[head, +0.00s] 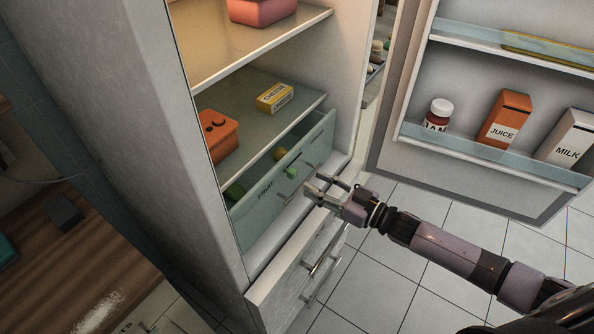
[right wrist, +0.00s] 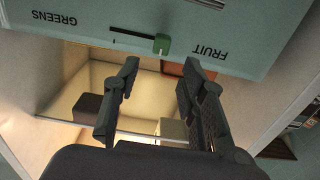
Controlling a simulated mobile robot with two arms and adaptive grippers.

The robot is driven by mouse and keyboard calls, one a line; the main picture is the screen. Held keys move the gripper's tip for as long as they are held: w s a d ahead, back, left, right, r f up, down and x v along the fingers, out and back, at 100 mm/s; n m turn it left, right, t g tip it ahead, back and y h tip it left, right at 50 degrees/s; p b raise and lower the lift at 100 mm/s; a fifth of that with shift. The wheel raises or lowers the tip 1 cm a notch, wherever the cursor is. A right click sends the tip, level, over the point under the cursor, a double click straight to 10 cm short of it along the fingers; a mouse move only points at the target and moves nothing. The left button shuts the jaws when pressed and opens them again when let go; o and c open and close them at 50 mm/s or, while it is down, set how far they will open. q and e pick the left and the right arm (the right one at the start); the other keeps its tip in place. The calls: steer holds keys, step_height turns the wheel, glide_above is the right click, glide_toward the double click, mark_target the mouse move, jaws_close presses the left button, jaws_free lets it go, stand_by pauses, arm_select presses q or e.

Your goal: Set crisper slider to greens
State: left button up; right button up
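The crisper drawer (head: 250,222) is a blue-green panel low in the open fridge. Its slider has a green knob (head: 290,173), which also shows in the right wrist view (right wrist: 162,44). In that upside-down view the knob sits at the FRUIT (right wrist: 209,51) end of a dark slot (right wrist: 130,38). GREENS (right wrist: 56,18) is printed beyond the slot's other end. My right gripper (head: 314,184) is open and empty, in front of the drawer and to the right of the knob in the head view. No contact with the knob shows. My left gripper is not in view.
The shelf above the crisper holds an orange container (head: 222,140) and a yellow box (head: 275,97). The open door at right holds a juice carton (head: 504,122), a milk carton (head: 570,140) and a jar (head: 438,113). A lower drawer with bar handles (head: 325,252) lies beneath.

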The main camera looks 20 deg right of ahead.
mark_target(296, 173)
steer(key=x, duration=0.7)
steer(key=shift+p, duration=0.4)
steer(key=shift+c, duration=0.5)
jaws_close()
steer(key=shift+d, duration=0.1)
